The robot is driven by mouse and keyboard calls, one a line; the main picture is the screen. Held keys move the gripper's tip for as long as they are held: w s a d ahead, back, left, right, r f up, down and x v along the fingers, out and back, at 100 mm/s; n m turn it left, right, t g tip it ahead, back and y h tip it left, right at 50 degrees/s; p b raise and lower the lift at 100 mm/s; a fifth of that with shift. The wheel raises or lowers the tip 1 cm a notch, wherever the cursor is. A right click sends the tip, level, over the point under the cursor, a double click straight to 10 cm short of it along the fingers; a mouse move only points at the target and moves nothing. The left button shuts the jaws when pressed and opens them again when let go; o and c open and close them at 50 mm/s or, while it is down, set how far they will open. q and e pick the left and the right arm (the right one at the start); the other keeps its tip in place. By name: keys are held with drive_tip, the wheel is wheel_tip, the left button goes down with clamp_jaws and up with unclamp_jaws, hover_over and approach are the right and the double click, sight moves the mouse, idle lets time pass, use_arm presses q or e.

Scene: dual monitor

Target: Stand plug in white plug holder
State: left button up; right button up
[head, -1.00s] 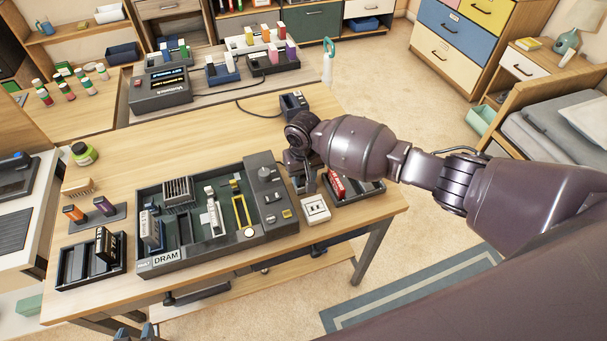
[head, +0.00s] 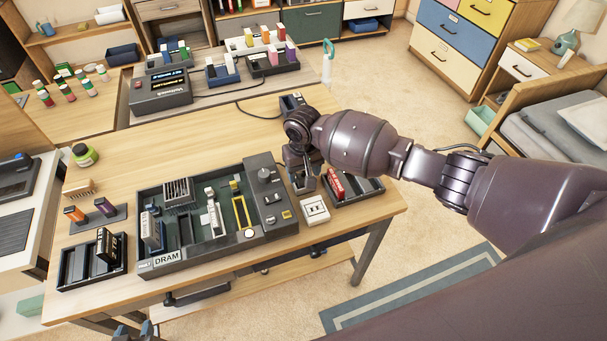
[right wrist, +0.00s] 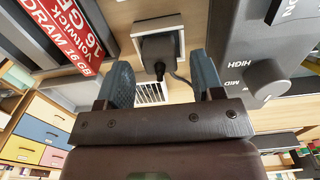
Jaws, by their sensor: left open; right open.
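The white plug holder (head: 315,209) lies on the table between the dark control case and the tray with the red module. Two small dark marks show on its top. My right gripper (head: 304,182) is open just behind it. In the right wrist view its blue-grey fingers (right wrist: 163,82) stand apart on either side of the black plug (right wrist: 158,48). The plug overlaps the white holder (right wrist: 172,24) there; I cannot tell whether they touch. Its cord trails off beside one finger. In the head view the plug is largely hidden by my gripper. My left gripper (head: 135,332) is open at the bottom edge.
The dark control case (head: 277,229) with its knob stands close left of the holder. A tray (head: 369,190) with a red module (head: 336,183) stands close right. A small dark device (head: 292,103) sits behind my right wrist. The table behind the case is mostly clear.

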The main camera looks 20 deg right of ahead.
sight(303, 176)
wheel_tip(303, 176, up, 10)
drive_tip(key=p, duration=0.2)
drive_tip(key=s+a+f+n+t+y, duration=0.1)
drive_tip(key=s+a+f+t+y, duration=0.45)
drive_tip(key=s, duration=0.45)
use_arm(q)
drive_tip(key=shift+w+r, duration=0.25)
drive_tip(key=shift+r, duration=0.9)
use_arm(e)
drive_tip(key=s+d+f+t+h, duration=0.2)
drive_tip(key=s+d+f+t, duration=0.1)
drive_tip(key=s+d, duration=0.5)
drive_tip(key=s+d+f+t+h, duration=0.3)
drive_tip(key=s+d, duration=0.5)
drive_tip(key=shift+s+h, duration=0.35)
drive_tip(key=shift+d, duration=0.1)
use_arm(q)
drive_tip(key=shift+s+f, duration=0.1)
drive_tip(key=shift+s, duration=0.15)
drive_tip(key=shift+w, duration=0.1)
